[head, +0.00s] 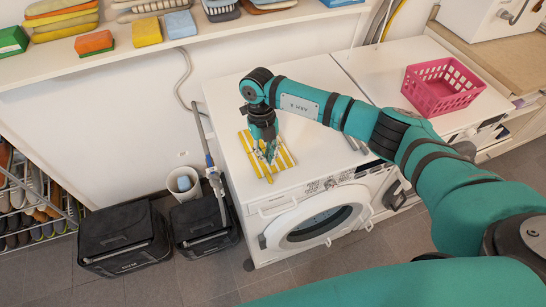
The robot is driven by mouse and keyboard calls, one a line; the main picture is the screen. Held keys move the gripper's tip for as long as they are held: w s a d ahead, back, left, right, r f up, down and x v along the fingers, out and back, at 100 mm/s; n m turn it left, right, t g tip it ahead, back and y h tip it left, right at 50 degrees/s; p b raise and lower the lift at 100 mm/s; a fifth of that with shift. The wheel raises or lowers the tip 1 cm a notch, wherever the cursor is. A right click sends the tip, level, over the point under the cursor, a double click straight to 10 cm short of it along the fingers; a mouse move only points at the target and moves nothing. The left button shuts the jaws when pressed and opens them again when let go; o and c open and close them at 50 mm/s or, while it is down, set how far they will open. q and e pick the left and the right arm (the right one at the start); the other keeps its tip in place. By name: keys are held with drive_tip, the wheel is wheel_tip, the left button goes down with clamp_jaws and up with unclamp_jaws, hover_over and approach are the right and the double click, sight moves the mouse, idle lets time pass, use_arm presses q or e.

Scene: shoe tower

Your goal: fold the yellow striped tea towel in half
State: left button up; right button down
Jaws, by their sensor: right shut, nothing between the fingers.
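The yellow and white striped tea towel (284,158) lies on top of the white washing machine (232,103), near its front left part. My right gripper (268,158) points down over the towel and covers part of it. Its fingers are shut with nothing between them. I cannot tell whether the fingertips touch the cloth. Part of the towel is hidden behind the gripper, so how its layers lie is unclear. My left gripper is not in view.
A pink basket (440,88) stands on the neighbouring machine to the right. A shelf (110,60) with sponges and brushes runs along the upper left. Black bins (122,240) and a shoe rack (35,205) stand on the floor at left. The machine top behind the towel is mostly clear.

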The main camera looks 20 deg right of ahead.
drive_tip(key=shift+w+r+g, duration=0.25)
drive_tip(key=shift+r+g, duration=0.05)
drive_tip(key=shift+r, duration=0.7)
drive_tip(key=shift+r, duration=0.1)
drive_tip(key=shift+w+r+g, duration=0.25)
drive_tip(key=shift+r+g, duration=0.05)
drive_tip(key=shift+r, duration=0.6)
drive_tip(key=shift+c, duration=2.4)
unclamp_jaws()
